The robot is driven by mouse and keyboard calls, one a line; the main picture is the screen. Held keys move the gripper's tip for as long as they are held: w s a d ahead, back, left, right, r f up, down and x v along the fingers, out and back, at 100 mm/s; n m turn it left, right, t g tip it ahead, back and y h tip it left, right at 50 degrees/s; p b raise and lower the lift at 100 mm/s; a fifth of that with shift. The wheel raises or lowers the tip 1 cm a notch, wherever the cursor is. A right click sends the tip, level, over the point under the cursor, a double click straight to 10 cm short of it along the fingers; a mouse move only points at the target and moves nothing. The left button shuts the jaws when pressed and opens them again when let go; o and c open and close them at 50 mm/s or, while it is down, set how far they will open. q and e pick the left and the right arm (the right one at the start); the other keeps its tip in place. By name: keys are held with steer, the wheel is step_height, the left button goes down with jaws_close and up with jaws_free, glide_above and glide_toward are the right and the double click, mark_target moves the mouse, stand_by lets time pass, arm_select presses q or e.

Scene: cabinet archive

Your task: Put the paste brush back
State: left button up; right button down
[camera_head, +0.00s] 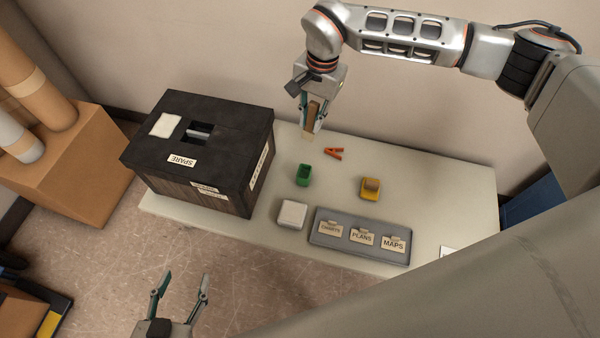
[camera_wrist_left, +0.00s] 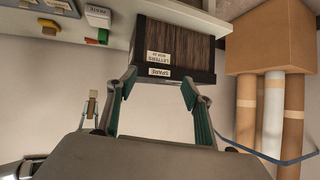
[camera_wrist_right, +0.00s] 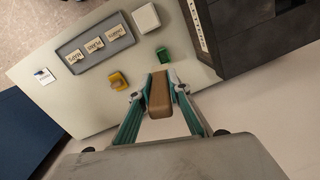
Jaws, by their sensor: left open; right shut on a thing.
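The paste brush (camera_head: 311,118), a brown block-like handle with a paler lower end, is held in my right gripper (camera_head: 312,128) above the back of the table. It also shows between the fingers in the right wrist view (camera_wrist_right: 160,97). A small open green holder (camera_head: 303,177) stands on the table, below and in front of the brush in the head view. A yellow holder (camera_head: 370,194) with a tan piece in it stands to its right. My left gripper (camera_head: 183,282) is open and empty, in front of the table.
A black box labelled SPARE (camera_head: 222,145) fills the table's left end. A white tub (camera_head: 291,214) and a grey tray (camera_head: 325,236) with labelled tabs stand at the front. An orange clip (camera_head: 334,153) lies behind the holders. The table's (camera_head: 450,190) right part is mostly clear.

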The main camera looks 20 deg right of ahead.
arm_select(q)
steer(key=shift+w+d+r+n+t+h+b, duration=0.25)
steer(key=shift+d+n+b, duration=0.1)
steer(key=shift+d+b, duration=0.8)
steer(key=shift+w+d+r+n+t+h+b, duration=0.3)
steer(key=shift+d+b, duration=0.4)
steer(key=shift+b, duration=0.8)
steer(key=shift+w+d+r+n+t+h+b, duration=0.2)
steer(key=shift+d+n+b, duration=0.25)
steer(key=shift+d+b, duration=0.7)
arm_select(e)
steer(key=w+f+m, duration=0.1)
steer(key=w+f, duration=0.1)
steer(key=f, duration=0.9)
steer(key=w+f+m+h, duration=0.1)
steer(key=w+f, duration=0.1)
steer(key=f, duration=1)
steer(key=shift+f, duration=0.25)
steer(key=c, duration=1.9)
jaws_free()
steer(key=shift+a, duration=0.1)
arm_select(q)
steer(key=shift+s+a+f+g, duration=0.1)
steer(key=shift+s+a+g, duration=0.05)
steer(key=shift+a+g, duration=0.1)
